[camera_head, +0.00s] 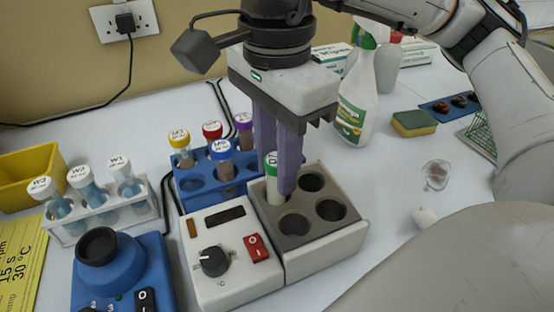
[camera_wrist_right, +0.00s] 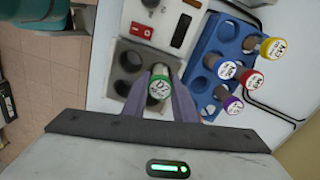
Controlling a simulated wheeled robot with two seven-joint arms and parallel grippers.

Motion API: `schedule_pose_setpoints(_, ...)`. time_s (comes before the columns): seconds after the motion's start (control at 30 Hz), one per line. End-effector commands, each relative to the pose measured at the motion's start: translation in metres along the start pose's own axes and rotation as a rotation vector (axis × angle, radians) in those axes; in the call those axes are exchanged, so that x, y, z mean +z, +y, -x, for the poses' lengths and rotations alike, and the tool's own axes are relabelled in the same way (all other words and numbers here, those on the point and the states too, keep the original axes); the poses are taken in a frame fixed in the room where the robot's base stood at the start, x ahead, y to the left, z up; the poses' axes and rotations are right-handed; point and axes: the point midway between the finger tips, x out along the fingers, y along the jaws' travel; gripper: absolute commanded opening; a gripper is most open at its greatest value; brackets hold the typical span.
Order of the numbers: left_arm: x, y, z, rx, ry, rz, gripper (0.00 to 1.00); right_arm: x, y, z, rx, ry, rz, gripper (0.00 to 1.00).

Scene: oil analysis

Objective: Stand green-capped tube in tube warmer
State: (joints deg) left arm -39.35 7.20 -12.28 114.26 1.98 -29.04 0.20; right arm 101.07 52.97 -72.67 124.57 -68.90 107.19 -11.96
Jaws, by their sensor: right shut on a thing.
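The green-capped tube (camera_head: 272,187) stands about upright at the back-left hole of the tube warmer (camera_head: 335,248). Its lower end appears to be in that hole; how deep I cannot tell. My right gripper (camera_head: 280,180) points down from above with its purple fingers shut on the tube near the cap. In the right wrist view, the green cap (camera_wrist_right: 160,88) shows between the fingers (camera_wrist_right: 162,98), over the warmer (camera_wrist_right: 128,45). The warmer's other holes look empty. My left gripper is not in view.
A blue rack (camera_head: 192,205) with several capped tubes stands just behind and left of the warmer. A white rack (camera_head: 148,212) with three white-capped tubes and a blue device (camera_head: 130,270) are at left. A spray bottle (camera_head: 355,105) stands behind at right.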

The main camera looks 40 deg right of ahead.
Motion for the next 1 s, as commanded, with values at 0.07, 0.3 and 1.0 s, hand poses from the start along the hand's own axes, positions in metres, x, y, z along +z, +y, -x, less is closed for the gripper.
schedule_pose_setpoints(0.07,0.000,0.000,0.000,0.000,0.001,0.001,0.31,0.000,0.000,0.000,0.000,0.000,0.000,0.30)
schedule_pose_setpoints(0.3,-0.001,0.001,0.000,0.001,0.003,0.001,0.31,0.000,0.000,0.000,0.000,0.000,0.000,0.47)
schedule_pose_setpoints(1.0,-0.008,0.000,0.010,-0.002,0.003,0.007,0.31,0.000,0.000,0.091,-0.003,0.001,-0.001,0.47)
